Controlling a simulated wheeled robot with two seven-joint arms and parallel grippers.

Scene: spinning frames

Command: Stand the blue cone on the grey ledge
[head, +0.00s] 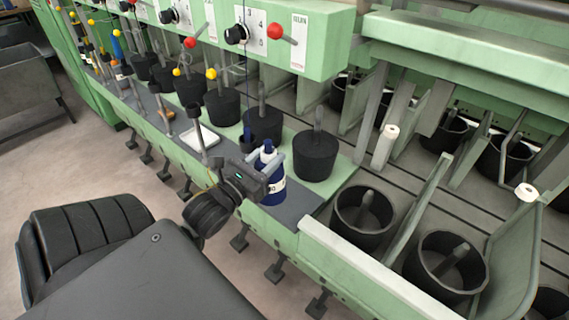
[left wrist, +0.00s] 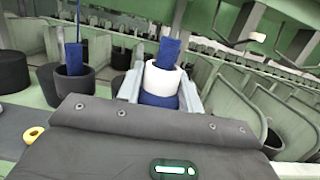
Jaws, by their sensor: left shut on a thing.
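My left gripper (head: 268,165) is shut on the blue cone, whose blue tip (head: 268,146) shows above the fingers in the head view. In the left wrist view the cone (left wrist: 170,52) stands roughly upright between my two fingers, with a white band around its middle and blue below; its foot is hidden by my gripper. The grey ledge (head: 299,205) runs along the front of the green machine, below and around my gripper. A dark blue body with a white label (head: 278,186) shows just below my fingers; I cannot tell whether it is part of the cone. My right gripper is out of view.
A black can (head: 315,158) is close on the right. A white tray (head: 200,138) lies further left on the ledge. The green machine panel (head: 270,50) overhangs behind.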

